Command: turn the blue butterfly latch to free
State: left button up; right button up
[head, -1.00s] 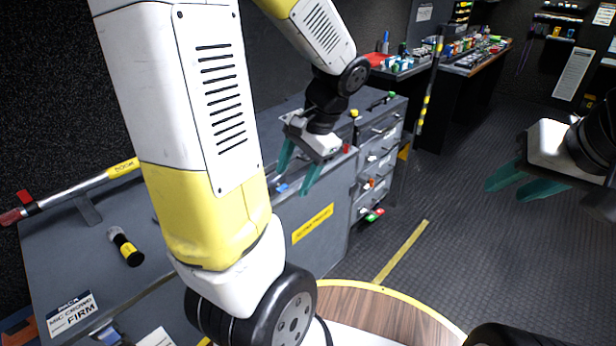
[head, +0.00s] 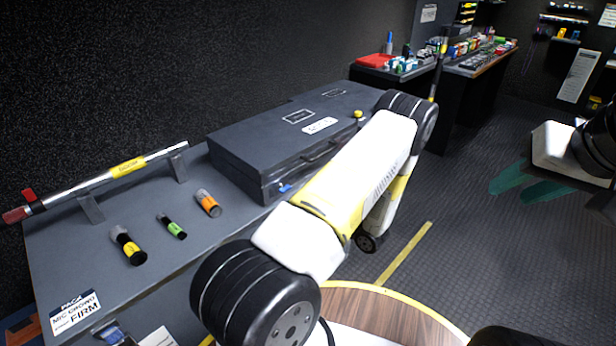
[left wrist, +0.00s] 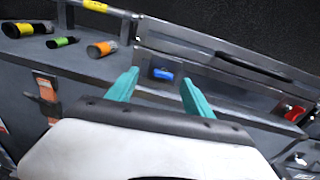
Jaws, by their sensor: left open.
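The blue butterfly latch (head: 285,187) sits low on the front face of the dark grey case (head: 262,148). In the left wrist view the blue latch (left wrist: 162,74) lies beyond and between the two teal fingertips of my left gripper (left wrist: 156,80). That gripper is open and empty; whether a fingertip touches the case cannot be told. In the head view my own left arm hides this gripper. My right gripper (head: 524,184) hangs at the right with its two teal fingers apart and nothing between them.
The case stands on a grey bench (head: 70,240). A red latch (left wrist: 291,112) is farther along its front, and a black handle (left wrist: 255,68) lies between.

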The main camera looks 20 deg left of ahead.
aim_at(288, 190)
pick_arm(q)
jog(key=shift+m+t, duration=0.5)
jog(key=x, duration=0.2)
jog(key=f+x, duration=0.1)
jog(key=x, duration=0.4)
jog(key=shift+w+a+f, duration=0.15)
jog(key=shift+w+f, duration=0.2)
jog(key=shift+w, duration=0.1)
grip_shut()
